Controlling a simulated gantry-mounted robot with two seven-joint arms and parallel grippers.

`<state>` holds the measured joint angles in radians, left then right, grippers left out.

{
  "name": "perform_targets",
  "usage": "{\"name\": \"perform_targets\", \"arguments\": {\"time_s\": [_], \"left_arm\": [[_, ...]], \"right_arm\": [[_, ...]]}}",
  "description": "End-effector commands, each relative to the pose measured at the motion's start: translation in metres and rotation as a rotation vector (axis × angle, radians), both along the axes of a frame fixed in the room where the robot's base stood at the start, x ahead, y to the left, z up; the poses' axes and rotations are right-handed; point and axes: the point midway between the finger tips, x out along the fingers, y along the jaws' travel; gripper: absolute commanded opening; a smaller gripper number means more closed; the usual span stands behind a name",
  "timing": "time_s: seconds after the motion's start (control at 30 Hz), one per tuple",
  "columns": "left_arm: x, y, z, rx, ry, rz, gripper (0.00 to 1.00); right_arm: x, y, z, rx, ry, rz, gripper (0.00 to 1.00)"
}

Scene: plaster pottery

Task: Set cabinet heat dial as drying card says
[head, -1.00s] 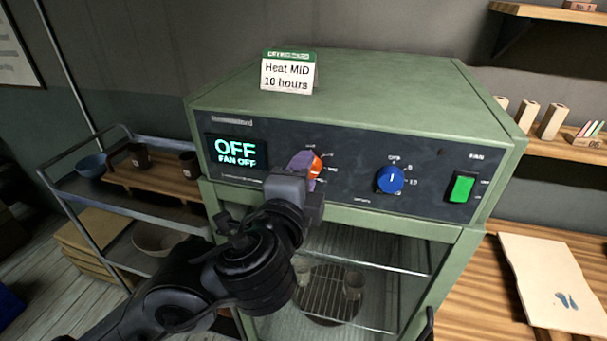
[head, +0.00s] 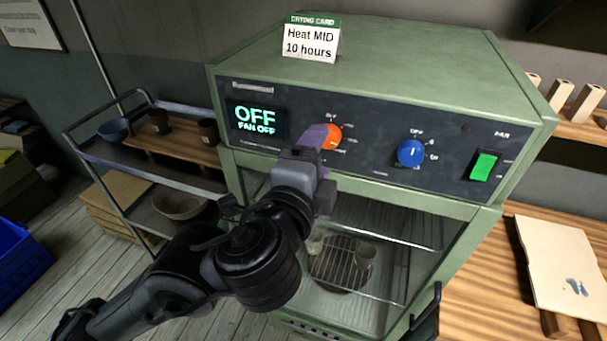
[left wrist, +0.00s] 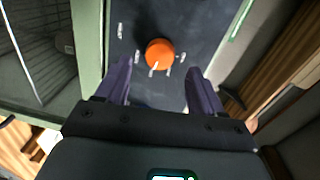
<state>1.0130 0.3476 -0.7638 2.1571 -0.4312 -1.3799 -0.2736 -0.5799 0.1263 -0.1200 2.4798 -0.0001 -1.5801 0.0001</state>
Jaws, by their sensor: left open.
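The orange heat dial (head: 330,137) is on the dark front panel of the green cabinet (head: 420,100). The drying card (head: 311,40) stands on the cabinet top and reads "Heat MID 10 hours". The display (head: 256,119) reads "OFF" and "FAN OFF". My left gripper (head: 318,141) is at the dial, and its purple finger overlaps the dial's left side. In the left wrist view my left gripper (left wrist: 160,77) is open, with the dial (left wrist: 160,52) centred just beyond its fingertips and nothing between them. My right gripper is not in view.
A blue knob (head: 411,153) and a green fan switch (head: 484,166) are right of the dial. A metal shelf cart (head: 150,165) stands left, and a wooden table (head: 480,290) right.

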Motion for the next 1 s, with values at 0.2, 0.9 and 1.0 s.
{"name": "perform_targets", "arguments": {"time_s": [0.2, 0.9, 1.0], "left_arm": [[-0.037, 0.009, 0.005, -0.002, 0.001, -0.003, 0.68], [-0.067, 0.018, 0.006, 0.001, -0.001, 0.001, 0.68], [-0.067, 0.018, 0.006, 0.001, 0.001, 0.001, 0.68]], "right_arm": [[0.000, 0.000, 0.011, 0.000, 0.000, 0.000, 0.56], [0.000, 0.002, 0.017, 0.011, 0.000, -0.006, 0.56], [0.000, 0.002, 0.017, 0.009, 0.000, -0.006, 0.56]]}}
